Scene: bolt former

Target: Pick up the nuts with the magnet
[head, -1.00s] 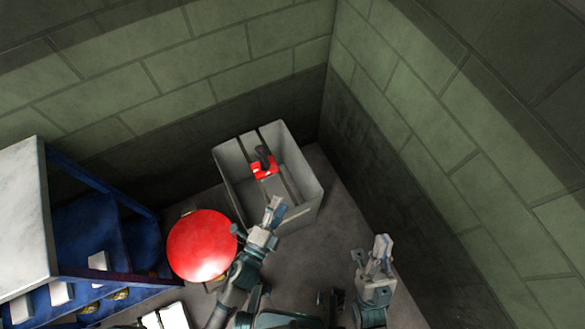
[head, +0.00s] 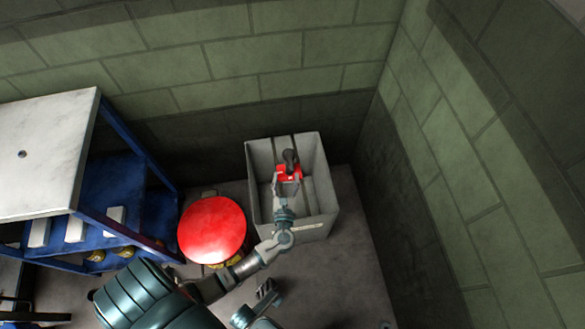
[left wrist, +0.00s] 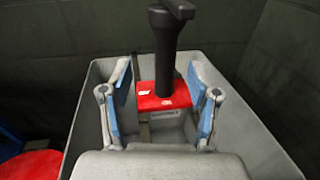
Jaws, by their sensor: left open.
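The magnet (head: 289,172) has a red block base and an upright black handle. My left gripper (head: 287,180) is open at the magnet. In the left wrist view its blue-padded fingers (left wrist: 160,98) stand on either side of the red base and handle, with gaps visible on both sides. My right gripper (head: 267,290) seems to show small and dark at the bottom; its jaws are unclear. No nuts can be made out.
A blue-framed workbench (head: 45,150) with a pale top and lower shelves is at the left. Block walls stand behind and to the right. Floor right of the bin is clear.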

